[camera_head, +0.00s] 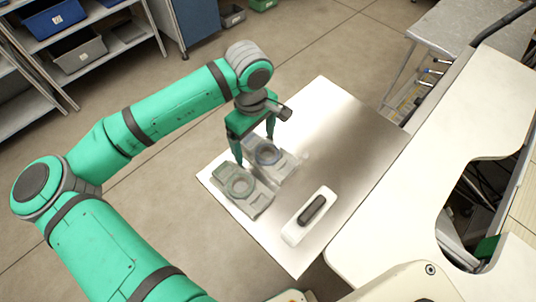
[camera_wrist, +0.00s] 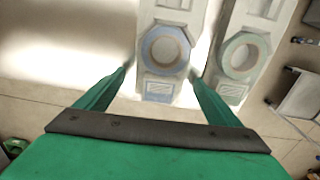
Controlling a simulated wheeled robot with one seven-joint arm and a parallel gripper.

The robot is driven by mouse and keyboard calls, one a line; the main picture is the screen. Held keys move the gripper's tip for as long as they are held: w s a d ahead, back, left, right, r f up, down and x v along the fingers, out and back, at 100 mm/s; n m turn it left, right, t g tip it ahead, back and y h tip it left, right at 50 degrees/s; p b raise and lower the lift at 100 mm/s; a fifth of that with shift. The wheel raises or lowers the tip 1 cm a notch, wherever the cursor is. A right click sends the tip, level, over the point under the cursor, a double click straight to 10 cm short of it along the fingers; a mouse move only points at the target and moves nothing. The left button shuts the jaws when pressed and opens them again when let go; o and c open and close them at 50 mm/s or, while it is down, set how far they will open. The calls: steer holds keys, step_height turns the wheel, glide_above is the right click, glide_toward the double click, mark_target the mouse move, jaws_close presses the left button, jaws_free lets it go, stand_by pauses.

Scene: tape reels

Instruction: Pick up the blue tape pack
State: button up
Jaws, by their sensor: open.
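The blue tape pack (camera_head: 266,154) is a clear pack with a blue ring, lying on the metal table (camera_head: 345,120). In the wrist view the blue tape pack (camera_wrist: 166,50) lies ahead of and between the fingertips. My gripper (camera_head: 254,148) is open and empty, with its fingers pointing down at the blue pack and partly hiding it. In the wrist view my gripper (camera_wrist: 160,72) has a finger to each side of the pack; I cannot tell whether either touches it. A pack with a green ring (camera_head: 240,187) lies beside the blue one, near the table's left edge.
In the wrist view the green pack (camera_wrist: 243,56) is close to the right finger. A white tray with a dark object (camera_head: 313,210) lies toward the table's front. A white curved counter (camera_head: 440,150) borders the table on the right. The table's far part is clear.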

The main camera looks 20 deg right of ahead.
steer(key=shift+f, duration=0.15)
steer(key=c, duration=1.3)
steer(key=shift+r, duration=0.2)
